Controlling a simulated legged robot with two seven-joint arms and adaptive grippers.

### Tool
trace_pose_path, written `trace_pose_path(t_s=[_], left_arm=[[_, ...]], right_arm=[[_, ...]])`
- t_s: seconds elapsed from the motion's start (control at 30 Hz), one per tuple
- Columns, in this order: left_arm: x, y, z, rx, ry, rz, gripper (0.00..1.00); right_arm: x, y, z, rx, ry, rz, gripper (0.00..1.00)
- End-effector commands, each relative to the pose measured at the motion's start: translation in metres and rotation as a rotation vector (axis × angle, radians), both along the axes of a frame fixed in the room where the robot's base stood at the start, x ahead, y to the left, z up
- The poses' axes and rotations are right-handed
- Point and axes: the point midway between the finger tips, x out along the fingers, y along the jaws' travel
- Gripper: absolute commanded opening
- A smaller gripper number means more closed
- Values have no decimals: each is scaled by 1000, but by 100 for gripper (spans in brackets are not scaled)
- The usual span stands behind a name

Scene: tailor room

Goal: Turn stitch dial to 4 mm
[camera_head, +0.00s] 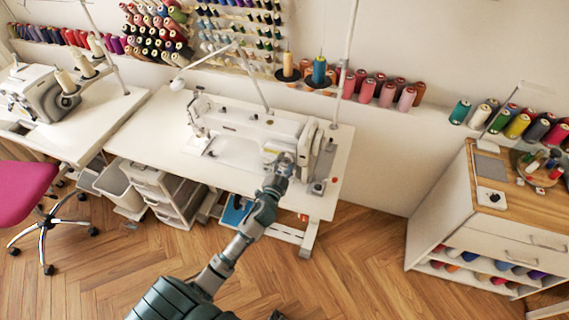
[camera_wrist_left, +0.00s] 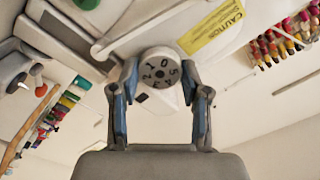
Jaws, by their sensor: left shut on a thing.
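The stitch dial (camera_wrist_left: 160,72) is a round grey knob with dark numbers around its face, in the middle of the left wrist view. It sits on the white sewing machine (camera_head: 250,123), which stands on the middle table in the head view. My left gripper (camera_wrist_left: 158,80) has a finger on each side of the dial and is shut on it. In the head view my left gripper (camera_head: 283,163) reaches the right end of the machine and hides the dial. Which number is at the set mark I cannot tell. My right gripper is not in view.
A yellow caution label (camera_wrist_left: 212,27) is beside the dial. The white sewing table (camera_head: 160,125) has bare room left of the machine. A second machine (camera_head: 45,92) stands at the left, and a wooden-topped cabinet (camera_head: 510,185) at the right. A pink chair (camera_head: 22,190) is at the left.

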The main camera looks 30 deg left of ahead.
Motion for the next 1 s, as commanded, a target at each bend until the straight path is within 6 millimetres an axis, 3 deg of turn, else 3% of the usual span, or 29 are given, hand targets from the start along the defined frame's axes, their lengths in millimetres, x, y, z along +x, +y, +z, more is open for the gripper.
trace_pose_path(t_s=[0.27, 0.3, 0.37, 0.4, 0.77, 1.0], left_arm=[[0, -1, -2, -2, 3, -1, 11], [0, -1, -2, -2, 3, -1, 54], [0, -1, -2, -2, 3, -1, 68], [0, -1, -2, -2, 3, -1, 71], [-5, -2, -1, -2, 2, -1, 71], [-49, -12, -3, -4, 4, -1, 71]], right_arm=[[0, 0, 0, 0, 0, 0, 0], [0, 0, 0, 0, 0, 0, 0], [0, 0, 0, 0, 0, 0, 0], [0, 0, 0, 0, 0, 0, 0], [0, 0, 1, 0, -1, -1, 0], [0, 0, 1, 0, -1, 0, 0]])
